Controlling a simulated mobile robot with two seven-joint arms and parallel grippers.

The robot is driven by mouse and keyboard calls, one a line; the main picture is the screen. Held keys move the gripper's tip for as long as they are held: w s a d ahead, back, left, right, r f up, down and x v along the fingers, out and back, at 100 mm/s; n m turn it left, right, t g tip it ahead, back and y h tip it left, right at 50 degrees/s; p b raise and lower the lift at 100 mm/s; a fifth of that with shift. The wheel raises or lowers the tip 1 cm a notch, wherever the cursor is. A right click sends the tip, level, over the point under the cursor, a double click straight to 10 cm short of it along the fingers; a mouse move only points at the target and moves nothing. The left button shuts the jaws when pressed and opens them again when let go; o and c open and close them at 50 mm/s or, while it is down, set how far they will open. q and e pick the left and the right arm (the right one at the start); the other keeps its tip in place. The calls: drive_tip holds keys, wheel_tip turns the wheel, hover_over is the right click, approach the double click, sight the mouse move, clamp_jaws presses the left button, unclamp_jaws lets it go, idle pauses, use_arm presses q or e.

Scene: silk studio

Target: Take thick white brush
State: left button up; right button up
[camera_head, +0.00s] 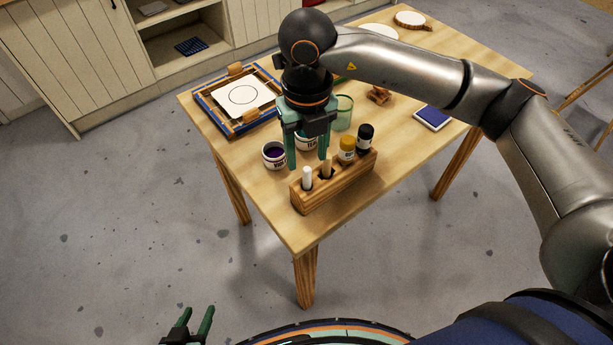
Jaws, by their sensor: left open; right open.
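A thick white brush (307,176) stands upright in the left end of a wooden holder (332,190) near the table's front corner. A thinner wooden-coloured brush (327,167) stands beside it in the holder. My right gripper (306,165) points down above and just behind the holder, its two green fingers apart. It looks empty, and I cannot tell its exact height over the white brush. My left gripper (192,325) is low at the bottom edge, away from the table, with its fingers apart and empty.
A blue frame with white fabric (240,98) lies at left. A blue pad (432,118) lies at right.

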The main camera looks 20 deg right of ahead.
sight(307, 168)
drive_tip(key=shift+w+f+p, duration=0.1)
drive_tip(key=shift+f+p, duration=0.3)
drive_tip(key=shift+f, duration=2.8)
drive_tip(key=shift+c, duration=0.4)
clamp_jaws()
